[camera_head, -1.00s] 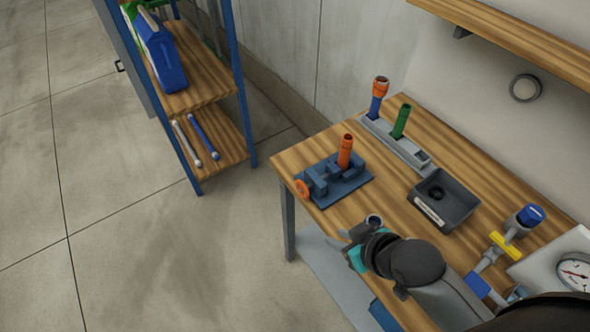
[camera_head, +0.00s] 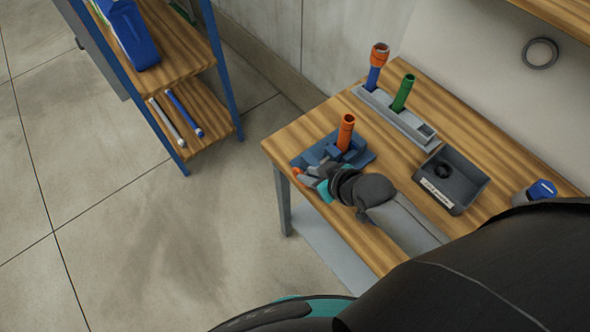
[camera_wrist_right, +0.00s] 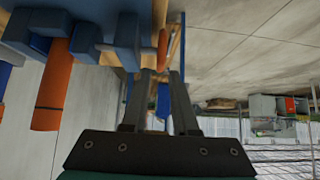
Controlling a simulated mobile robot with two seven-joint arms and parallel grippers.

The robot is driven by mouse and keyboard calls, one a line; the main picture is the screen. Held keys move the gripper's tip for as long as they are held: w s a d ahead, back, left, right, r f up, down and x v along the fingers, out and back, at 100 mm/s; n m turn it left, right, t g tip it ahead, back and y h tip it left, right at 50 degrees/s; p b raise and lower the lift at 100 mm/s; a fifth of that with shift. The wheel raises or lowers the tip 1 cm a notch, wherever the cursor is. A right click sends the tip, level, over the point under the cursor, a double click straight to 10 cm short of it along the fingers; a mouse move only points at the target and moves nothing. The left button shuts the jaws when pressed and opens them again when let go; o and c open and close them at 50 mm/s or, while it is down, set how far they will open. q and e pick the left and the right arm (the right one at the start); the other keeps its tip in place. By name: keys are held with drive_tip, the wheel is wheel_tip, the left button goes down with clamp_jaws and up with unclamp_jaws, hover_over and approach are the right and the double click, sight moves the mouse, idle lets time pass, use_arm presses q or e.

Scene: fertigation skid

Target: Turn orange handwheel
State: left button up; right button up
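The orange handwheel (camera_head: 298,172) is on the near left end of a blue vise (camera_head: 362,160) at the table's left edge. In the head view it is mostly hidden behind my right gripper (camera_head: 307,174). The vise holds an upright orange tube (camera_head: 345,133), which also shows in the right wrist view (camera_wrist_right: 54,88). In that wrist view, my right gripper (camera_wrist_right: 160,74) has its two fingers apart with nothing between them. A small orange part (camera_wrist_right: 162,48), apparently the handwheel, shows just past the fingertips; I cannot tell if they touch it. My left gripper is not in view.
A grey rack (camera_head: 395,117) with a green tube (camera_head: 403,93) and an orange-blue tube (camera_head: 376,68) stands behind the vise. A dark bin (camera_head: 452,180) is to its right. A blue-framed shelf (camera_head: 220,65) stands left, across open floor.

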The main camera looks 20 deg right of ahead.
sight(295, 171)
drive_tip(key=b+x, duration=0.1)
drive_tip(key=x, duration=0.5)
drive_tip(key=shift+w+a+f, duration=0.2)
drive_tip(key=shift+w+f, duration=0.25)
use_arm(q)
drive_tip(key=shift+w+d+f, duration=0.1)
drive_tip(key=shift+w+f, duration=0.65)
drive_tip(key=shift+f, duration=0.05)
use_arm(e)
drive_tip(key=shift+w+f, duration=0.1)
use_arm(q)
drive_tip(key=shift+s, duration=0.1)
use_arm(e)
clamp_jaws()
